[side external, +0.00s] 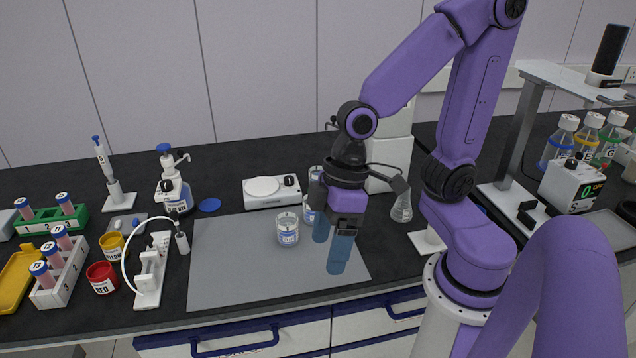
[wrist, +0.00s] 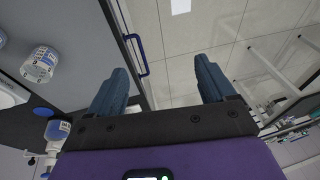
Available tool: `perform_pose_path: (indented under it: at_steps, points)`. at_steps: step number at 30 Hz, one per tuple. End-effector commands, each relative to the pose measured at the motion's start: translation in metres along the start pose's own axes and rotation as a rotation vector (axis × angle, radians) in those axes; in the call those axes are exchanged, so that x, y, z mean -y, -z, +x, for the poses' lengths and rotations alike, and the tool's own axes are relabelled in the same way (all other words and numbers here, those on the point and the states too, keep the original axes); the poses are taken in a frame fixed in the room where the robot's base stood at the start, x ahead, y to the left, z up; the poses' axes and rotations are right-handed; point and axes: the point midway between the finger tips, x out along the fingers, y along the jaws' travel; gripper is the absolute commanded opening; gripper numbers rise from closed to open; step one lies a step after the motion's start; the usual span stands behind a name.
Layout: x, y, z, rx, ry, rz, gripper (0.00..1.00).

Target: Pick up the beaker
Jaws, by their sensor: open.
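A clear glass beaker (side external: 288,229) with a blue-and-white label stands upright on the grey mat (side external: 232,262). A labelled glass vessel, apparently this beaker (wrist: 40,65), shows at the left of the wrist view. My gripper (side external: 328,254) is right of the beaker, apart from it, with its blue fingers pointing down over the mat's right part. In the wrist view my gripper (wrist: 161,66) is open, with nothing between its fingers. Another similar glass (side external: 308,212) stands behind, partly hidden by my gripper.
A conical flask (side external: 402,208) stands right of my gripper. A white stirrer plate (side external: 271,191) and a blue-capped dispenser bottle (side external: 174,190) are behind the mat. A white stand with a tube (side external: 150,274) is left of it. The mat's left half is clear.

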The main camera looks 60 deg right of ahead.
Motion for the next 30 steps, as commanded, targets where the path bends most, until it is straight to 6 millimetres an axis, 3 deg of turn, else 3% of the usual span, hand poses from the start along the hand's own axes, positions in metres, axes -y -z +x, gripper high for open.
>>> perform_pose_path:
  at_steps: [5, 9, 12, 16, 20, 23, 27, 30]
  points:
    - [-0.033, 0.068, 0.015, -0.194, 0.011, 0.257, 0.83]
    - [-0.078, 0.113, 0.02, -0.35, -0.035, 0.467, 0.83]
    - [-0.12, 0.136, 0.021, -0.457, -0.099, 0.618, 0.83]
    - [-0.181, 0.15, 0.02, -0.581, -0.218, 0.816, 0.83]
    - [-0.245, 0.145, 0.015, -0.683, -0.378, 1.012, 0.83]
    - [-0.291, 0.128, 0.01, -0.74, -0.528, 1.158, 0.83]
    - [-0.345, 0.085, 0.0, -0.782, -0.77, 1.354, 0.83]
    - [-0.372, 0.045, -0.008, -0.777, -0.961, 1.482, 0.83]
